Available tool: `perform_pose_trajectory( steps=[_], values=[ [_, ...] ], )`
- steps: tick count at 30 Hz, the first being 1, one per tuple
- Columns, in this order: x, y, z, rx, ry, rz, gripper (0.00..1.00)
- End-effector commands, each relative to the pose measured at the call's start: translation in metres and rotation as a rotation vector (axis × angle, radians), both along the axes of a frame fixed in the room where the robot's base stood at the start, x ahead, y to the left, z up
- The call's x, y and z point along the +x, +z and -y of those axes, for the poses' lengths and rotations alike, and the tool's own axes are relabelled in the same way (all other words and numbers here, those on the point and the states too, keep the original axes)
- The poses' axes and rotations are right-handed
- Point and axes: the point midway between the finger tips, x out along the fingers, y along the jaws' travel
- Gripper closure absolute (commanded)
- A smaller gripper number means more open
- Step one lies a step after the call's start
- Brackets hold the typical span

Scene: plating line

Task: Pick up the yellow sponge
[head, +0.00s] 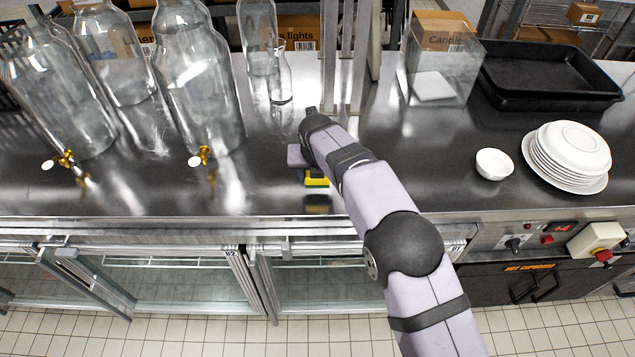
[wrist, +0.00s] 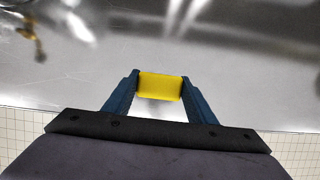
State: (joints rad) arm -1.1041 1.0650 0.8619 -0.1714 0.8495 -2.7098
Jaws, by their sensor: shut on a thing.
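The yellow sponge (wrist: 160,87) sits between the two blue fingers of my gripper (wrist: 159,90) in the wrist view, with a finger against each end. My gripper is shut on it. In the head view the sponge (head: 317,182) shows as a small yellow block with a dark green part, near the counter's front edge. A dark reflection lies below it on the steel, and I cannot tell for sure how far it is above the surface. My arm hides part of the gripper in the head view.
Large glass dispensers (head: 200,90) with brass taps stand on the left of the steel counter (head: 270,190). A small glass bottle (head: 280,82) stands behind my gripper. To the right are a white bowl (head: 494,164), stacked plates (head: 570,150) and black trays (head: 550,80).

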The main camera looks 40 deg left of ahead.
Motion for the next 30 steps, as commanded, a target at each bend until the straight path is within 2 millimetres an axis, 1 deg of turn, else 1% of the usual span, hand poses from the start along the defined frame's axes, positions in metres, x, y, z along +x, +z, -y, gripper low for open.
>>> perform_pose_trajectory(
  steps=[6, 9, 12, 16, 23, 24, 26, 30],
  values=[
    [0.000, 0.036, -0.001, 0.004, -0.001, 0.002, 0.70],
    [0.000, 0.050, -0.001, 0.002, 0.000, 0.002, 0.70],
    [0.000, 0.059, 0.000, 0.001, 0.000, 0.001, 0.70],
    [0.000, 0.066, 0.000, 0.001, 0.000, 0.001, 0.70],
    [0.000, 0.067, 0.000, 0.000, 0.000, 0.000, 0.70],
    [0.000, 0.066, 0.000, 0.000, 0.000, 0.000, 0.52],
    [0.000, 0.066, 0.000, 0.000, 0.000, 0.000, 0.66],
    [0.000, 0.066, 0.000, 0.000, 0.000, 0.000, 0.67]
  ],
)
